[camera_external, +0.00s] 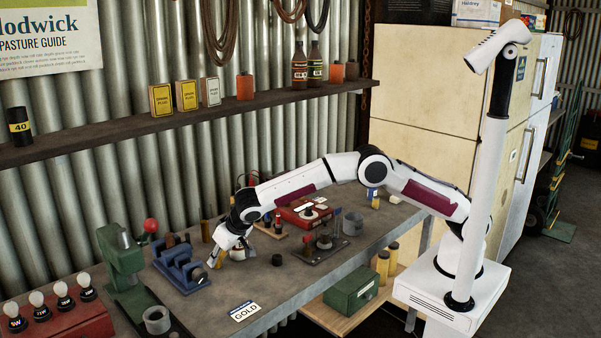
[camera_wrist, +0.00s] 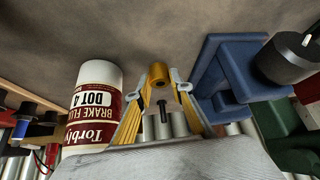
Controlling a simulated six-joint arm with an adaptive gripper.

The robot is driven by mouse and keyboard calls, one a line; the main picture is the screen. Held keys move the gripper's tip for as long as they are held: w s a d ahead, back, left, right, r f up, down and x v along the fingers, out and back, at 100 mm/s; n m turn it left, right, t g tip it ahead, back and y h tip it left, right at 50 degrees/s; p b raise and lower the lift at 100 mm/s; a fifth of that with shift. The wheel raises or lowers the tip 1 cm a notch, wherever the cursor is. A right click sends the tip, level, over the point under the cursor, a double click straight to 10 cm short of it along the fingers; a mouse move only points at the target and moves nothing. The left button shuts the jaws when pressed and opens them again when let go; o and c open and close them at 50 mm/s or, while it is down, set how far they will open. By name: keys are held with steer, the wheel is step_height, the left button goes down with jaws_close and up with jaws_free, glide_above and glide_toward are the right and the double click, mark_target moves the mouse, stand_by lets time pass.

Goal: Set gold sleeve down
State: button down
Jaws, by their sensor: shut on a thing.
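My gripper (camera_external: 221,259) is low over the workbench, just right of the blue block stand. In the wrist view my gripper (camera_wrist: 160,92) has its fingertips closed on the gold sleeve (camera_wrist: 158,72), a short hollow cylinder with its open end showing. From outside, the sleeve (camera_external: 213,259) is small and partly hidden by my fingers. I cannot tell if it touches the bench. A white card marked GOLD (camera_external: 244,311) lies near the bench's front edge, apart from my gripper.
The blue stand (camera_external: 178,267) is close left; a green press (camera_external: 122,262) stands beyond it. A brake fluid bottle (camera_wrist: 96,105) is close beside my fingers. A dark fixture plate (camera_external: 318,250) is to the right. The bench around the card is mostly clear.

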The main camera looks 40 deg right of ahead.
steer(key=shift+f, duration=0.1)
steer(key=c, duration=1.8)
jaws_free()
steer(key=shift+r, duration=0.2)
steer(key=shift+v, duration=5.95)
steer(key=shift+d, duration=0.1)
